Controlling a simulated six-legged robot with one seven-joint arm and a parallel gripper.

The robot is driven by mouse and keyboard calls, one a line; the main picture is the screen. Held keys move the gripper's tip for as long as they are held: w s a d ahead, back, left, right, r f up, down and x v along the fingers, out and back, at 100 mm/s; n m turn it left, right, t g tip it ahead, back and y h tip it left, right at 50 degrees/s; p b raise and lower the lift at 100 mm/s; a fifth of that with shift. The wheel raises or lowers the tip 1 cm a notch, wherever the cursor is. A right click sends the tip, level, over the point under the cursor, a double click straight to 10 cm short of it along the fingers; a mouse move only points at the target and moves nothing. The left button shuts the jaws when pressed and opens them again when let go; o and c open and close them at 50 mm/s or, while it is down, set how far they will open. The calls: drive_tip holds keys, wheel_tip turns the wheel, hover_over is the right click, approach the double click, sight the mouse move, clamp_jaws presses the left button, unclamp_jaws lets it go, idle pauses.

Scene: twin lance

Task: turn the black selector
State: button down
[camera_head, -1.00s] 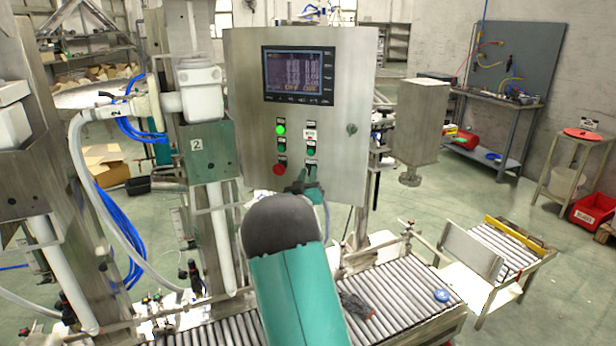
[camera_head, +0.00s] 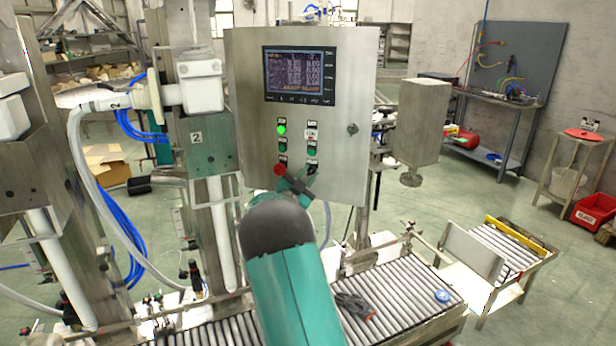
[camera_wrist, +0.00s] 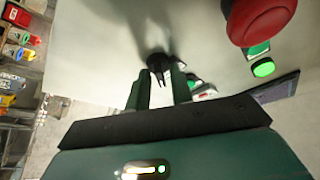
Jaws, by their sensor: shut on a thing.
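The black selector (camera_wrist: 158,65) is on the lower right of the steel control panel's (camera_head: 243,130) buttons; in the wrist view it sits between my two fingers. My gripper (camera_wrist: 160,88) is shut on the selector. In the head view my gripper (camera_head: 300,182) is at the panel's lower buttons, and my arm hides part of it, so the selector is mostly covered there. The red mushroom button (camera_wrist: 258,20) stands close beside my gripper, and shows in the head view (camera_head: 279,169) just left of it.
A lit green button (camera_head: 281,129) and other green buttons (camera_head: 312,149) sit above my gripper. A screen (camera_head: 299,75) is at the panel's top. A roller conveyor (camera_head: 400,291) runs below. A grey box (camera_head: 417,120) hangs to the right.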

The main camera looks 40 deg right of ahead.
drive_tip(key=shift+m+g, duration=0.8)
drive_tip(key=shift+m, duration=0.7)
drive_tip(key=c, duration=1.5)
unclamp_jaws()
drive_tip(key=shift+c, duration=0.2)
drive_tip(key=v, duration=1.3)
drive_tip(key=shift+a, duration=0.45)
drive_tip(key=shift+s+r, duration=0.1)
